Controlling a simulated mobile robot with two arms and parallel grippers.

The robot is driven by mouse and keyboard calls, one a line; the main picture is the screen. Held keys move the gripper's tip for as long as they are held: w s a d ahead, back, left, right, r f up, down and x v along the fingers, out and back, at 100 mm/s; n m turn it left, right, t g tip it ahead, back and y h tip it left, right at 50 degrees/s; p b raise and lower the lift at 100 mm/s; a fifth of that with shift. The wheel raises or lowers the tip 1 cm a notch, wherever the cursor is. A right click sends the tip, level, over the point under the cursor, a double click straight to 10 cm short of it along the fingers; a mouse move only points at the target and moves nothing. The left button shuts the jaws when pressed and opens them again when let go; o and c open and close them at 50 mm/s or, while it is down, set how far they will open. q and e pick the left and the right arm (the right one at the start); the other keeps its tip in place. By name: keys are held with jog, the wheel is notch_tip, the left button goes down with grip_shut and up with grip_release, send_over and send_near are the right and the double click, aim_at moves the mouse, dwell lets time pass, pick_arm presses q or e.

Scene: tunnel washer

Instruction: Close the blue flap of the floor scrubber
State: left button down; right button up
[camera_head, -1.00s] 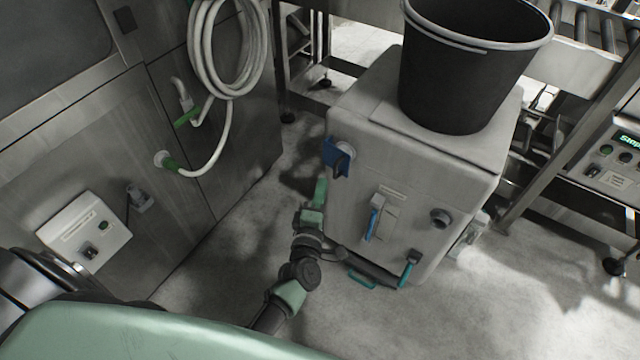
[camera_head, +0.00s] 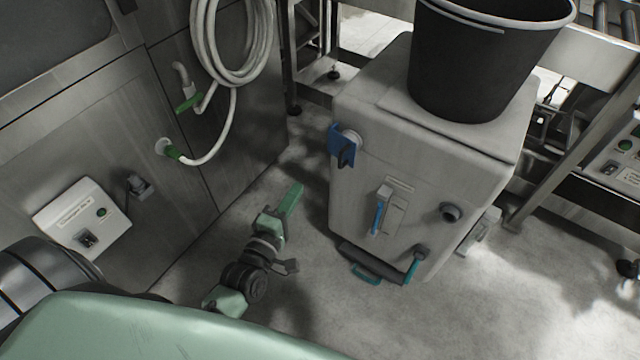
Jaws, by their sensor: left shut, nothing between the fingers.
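The floor scrubber (camera_head: 400,170) is a pale grey box standing right of the picture's middle. Its blue flap (camera_head: 341,147) is at the upper left of the front face, standing out from a round port (camera_head: 352,137), so it looks open. My left gripper (camera_head: 292,195) is green, shut and empty. In the picture it lies below and left of the flap, apart from the scrubber, over the floor. My right gripper is not in view.
A black bucket (camera_head: 480,65) stands on the scrubber. A coiled white hose (camera_head: 232,45) hangs on the steel machine (camera_head: 190,130) at left. A blue handle (camera_head: 377,218) and teal lever (camera_head: 412,268) are on the scrubber's front. Bare floor (camera_head: 330,310) lies in front.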

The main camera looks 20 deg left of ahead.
aim_at(340, 162)
pick_arm(q)
jog(key=w+d+p, duration=0.1)
jog(key=w+d, duration=0.3)
jog(key=w, duration=0.6)
jog(key=shift+w+p, duration=0.3)
jog(key=shift+w, duration=0.1)
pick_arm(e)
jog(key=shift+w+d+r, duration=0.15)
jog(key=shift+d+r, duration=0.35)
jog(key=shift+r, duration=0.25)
pick_arm(q)
jog(key=shift+r, duration=0.1)
jog(key=shift+w+d, duration=0.2)
jog(key=shift+d, duration=0.4)
jog(key=shift+w+d, duration=0.15)
jog(key=shift+d, duration=0.4)
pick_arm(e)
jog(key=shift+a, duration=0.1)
